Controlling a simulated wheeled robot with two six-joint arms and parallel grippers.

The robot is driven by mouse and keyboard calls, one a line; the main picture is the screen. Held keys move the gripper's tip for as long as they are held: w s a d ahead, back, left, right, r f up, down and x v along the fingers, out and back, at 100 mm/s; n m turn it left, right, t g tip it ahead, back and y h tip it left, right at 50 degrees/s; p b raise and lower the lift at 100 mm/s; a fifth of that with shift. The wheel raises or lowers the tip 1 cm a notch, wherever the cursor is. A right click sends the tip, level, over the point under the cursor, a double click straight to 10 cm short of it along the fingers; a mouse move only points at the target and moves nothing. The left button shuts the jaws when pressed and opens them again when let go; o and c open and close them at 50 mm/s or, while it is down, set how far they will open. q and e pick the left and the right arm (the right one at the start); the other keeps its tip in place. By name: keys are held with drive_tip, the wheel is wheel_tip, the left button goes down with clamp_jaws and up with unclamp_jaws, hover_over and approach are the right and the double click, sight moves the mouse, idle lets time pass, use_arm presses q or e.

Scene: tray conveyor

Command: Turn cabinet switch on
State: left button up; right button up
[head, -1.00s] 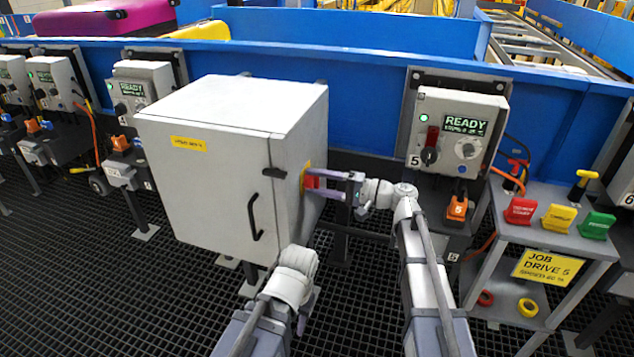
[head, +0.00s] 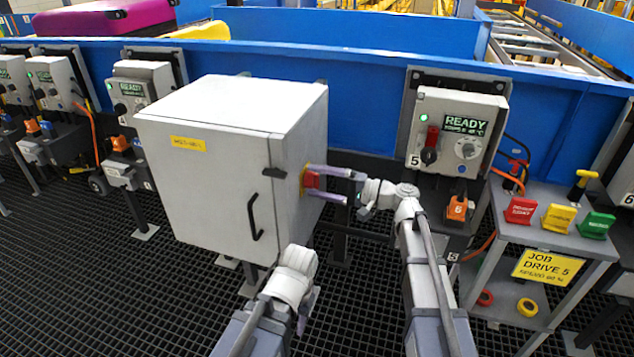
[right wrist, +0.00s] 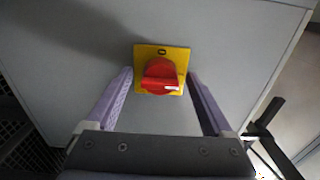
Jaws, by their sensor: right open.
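The grey cabinet (head: 215,190) stands left of centre with its door shut. On its right side is a red rotary switch (head: 312,180) on a yellow plate. In the right wrist view the red switch (right wrist: 160,77) has its handle lying roughly crosswise, a white mark at its right end. My right gripper (head: 318,182) is open, its lavender fingers on either side of the switch and apart from it; the wrist view shows gaps on both sides (right wrist: 160,73). My left arm is in front of the cabinet; its jaws cannot be made out.
A control box (head: 455,135) with a READY display is mounted right of the cabinet. A small stand (head: 545,240) with red, yellow and green tagged pieces is at the right. The blue conveyor wall (head: 370,85) runs behind. Grating floor lies in front.

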drive_tip(key=v, duration=0.7)
drive_tip(key=shift+d, duration=0.15)
drive_tip(key=shift+s, duration=0.1)
